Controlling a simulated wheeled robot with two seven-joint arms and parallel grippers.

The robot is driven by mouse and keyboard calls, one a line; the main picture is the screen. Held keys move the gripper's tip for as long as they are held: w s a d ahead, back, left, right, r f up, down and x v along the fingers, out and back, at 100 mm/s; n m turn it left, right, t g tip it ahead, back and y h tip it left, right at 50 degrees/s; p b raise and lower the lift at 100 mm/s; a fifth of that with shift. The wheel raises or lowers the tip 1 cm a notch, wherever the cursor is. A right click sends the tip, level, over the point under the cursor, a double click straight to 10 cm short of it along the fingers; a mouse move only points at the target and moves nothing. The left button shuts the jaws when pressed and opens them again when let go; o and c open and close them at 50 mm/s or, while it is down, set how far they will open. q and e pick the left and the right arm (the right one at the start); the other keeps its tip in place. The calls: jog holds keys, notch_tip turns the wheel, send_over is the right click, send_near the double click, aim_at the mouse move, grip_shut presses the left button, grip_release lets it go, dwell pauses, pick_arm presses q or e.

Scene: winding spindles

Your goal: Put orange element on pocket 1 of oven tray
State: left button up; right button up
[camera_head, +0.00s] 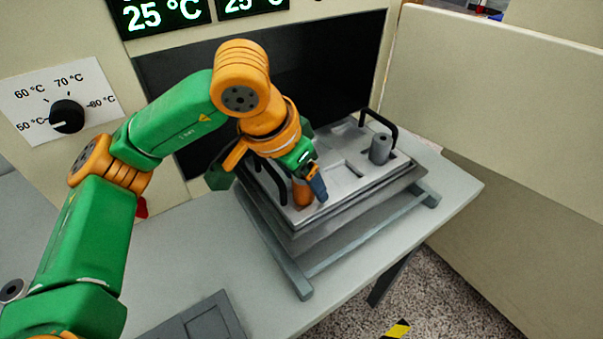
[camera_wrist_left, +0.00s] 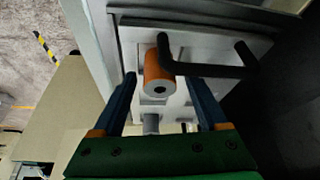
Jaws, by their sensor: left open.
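The orange element (camera_head: 301,194), a cylinder with a hole in its end, is at the near left corner of the oven tray (camera_head: 333,222). In the left wrist view the orange element (camera_wrist_left: 159,72) shows between the fingertips, with gaps at both sides. My left gripper (camera_head: 311,186) is open around it, its blue fingers pointing down at the tray. I cannot tell whether the element is fully seated in a pocket, as the gripper hides part of it. My right gripper is not in view.
A grey element (camera_head: 380,148) stands on the tray's right side. Black handles (camera_head: 378,122) rise at the tray ends; one handle (camera_wrist_left: 215,68) is close to the right finger in the wrist view. The dark oven opening (camera_head: 330,60) is behind.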

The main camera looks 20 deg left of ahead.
pick_arm(q)
jog(key=shift+r, duration=0.4)
jog(key=p+v, duration=0.1)
jog(key=v, duration=1)
jog(key=shift+s+r, duration=0.2)
jog(key=shift+s, duration=0.05)
jog(key=shift+a, duration=0.1)
